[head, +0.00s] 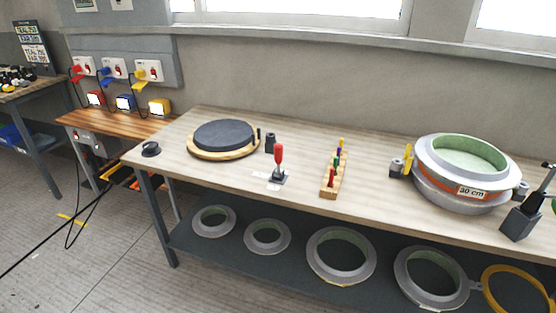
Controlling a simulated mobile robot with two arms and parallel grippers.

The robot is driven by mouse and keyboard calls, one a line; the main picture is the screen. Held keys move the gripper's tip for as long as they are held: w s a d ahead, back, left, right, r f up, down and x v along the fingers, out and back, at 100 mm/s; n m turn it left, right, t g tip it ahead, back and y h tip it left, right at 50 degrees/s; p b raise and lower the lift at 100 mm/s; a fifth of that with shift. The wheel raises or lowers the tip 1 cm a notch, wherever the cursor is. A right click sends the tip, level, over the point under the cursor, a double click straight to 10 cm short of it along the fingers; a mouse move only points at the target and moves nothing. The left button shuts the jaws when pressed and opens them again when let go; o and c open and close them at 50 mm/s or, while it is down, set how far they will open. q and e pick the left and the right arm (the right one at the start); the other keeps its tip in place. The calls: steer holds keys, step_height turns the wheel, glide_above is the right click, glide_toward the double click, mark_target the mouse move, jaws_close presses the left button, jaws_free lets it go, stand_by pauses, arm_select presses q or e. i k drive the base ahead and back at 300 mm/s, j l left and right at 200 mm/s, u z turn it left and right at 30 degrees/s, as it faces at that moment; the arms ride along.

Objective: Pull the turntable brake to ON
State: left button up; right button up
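The turntable (223,135) has a dark round top on a wooden base, at the left part of the long workbench. A lever with a red handle (278,154) stands roughly upright on a small grey base just right of the turntable. I take it to be the brake. Small white labels (260,174) lie beside its base; their writing is too small to read, so I cannot tell its setting. Neither of my grippers is in view.
A short dark cylinder (270,143) stands close behind the lever. A wooden rack with coloured pegs (334,174) is to its right, then a large ring mould (462,190). A black knob-like object (151,149) sits at the left end. Bare bench (385,205) lies between rack and mould.

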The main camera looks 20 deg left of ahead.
mark_target(278, 147)
steer(key=i+u, duration=0.25)
steer(key=u, duration=0.25)
steer(key=i+u, duration=0.25)
steer(key=u, duration=0.2)
